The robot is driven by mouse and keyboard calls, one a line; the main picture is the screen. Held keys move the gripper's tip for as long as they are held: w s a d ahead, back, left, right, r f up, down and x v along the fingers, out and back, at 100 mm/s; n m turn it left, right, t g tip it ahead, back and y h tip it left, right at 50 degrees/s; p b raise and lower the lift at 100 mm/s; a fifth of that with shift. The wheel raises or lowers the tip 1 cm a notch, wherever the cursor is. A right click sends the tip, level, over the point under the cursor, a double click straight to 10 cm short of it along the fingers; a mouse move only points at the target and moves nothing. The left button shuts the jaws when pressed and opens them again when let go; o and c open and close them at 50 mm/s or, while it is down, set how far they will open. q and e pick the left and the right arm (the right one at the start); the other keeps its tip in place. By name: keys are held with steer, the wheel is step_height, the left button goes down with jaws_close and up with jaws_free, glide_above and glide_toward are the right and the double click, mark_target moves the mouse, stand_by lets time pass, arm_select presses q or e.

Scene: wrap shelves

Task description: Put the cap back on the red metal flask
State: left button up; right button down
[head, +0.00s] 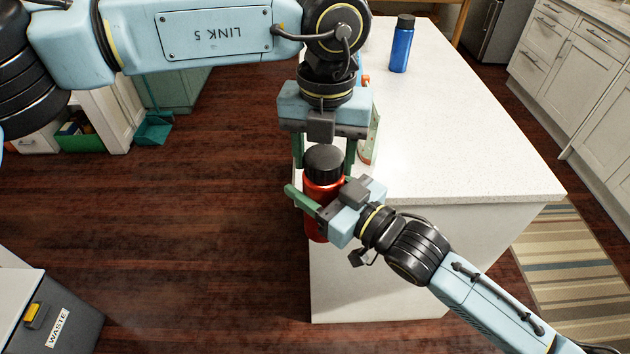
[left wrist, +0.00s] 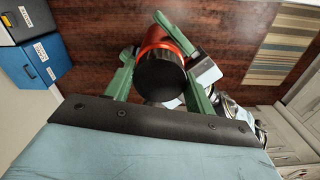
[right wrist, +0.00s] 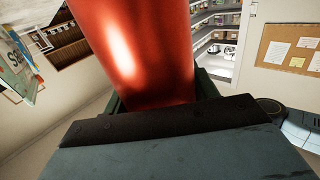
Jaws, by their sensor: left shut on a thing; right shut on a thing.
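The red metal flask (head: 316,230) is held upright in front of the counter's near left corner. Its body fills the upper middle of the right wrist view (right wrist: 140,50). My right gripper (head: 322,197) is shut around the flask's body from the right. The black cap (head: 324,164) is at the flask's top, in line with it; I cannot tell whether it is seated. My left gripper (head: 324,158) comes from above and is shut on the cap, a finger on each side. The left wrist view shows the cap (left wrist: 160,77) end-on, with red flask (left wrist: 163,38) behind it.
A blue bottle with a black top (head: 402,45) stands at the back of the white counter (head: 470,130). A partly hidden item (head: 370,140) stands on the counter behind my left gripper. A waste bin (head: 55,315) is at lower left. The floor left of the flask is clear.

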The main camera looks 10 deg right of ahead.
arm_select(q)
steer(key=shift+m, duration=0.8)
steer(key=o, duration=1.1)
steer(key=shift+d, duration=0.15)
steer(key=shift+s, duration=0.15)
steer(key=shift+r, duration=2.35)
steer(key=shift+c, duration=0.6)
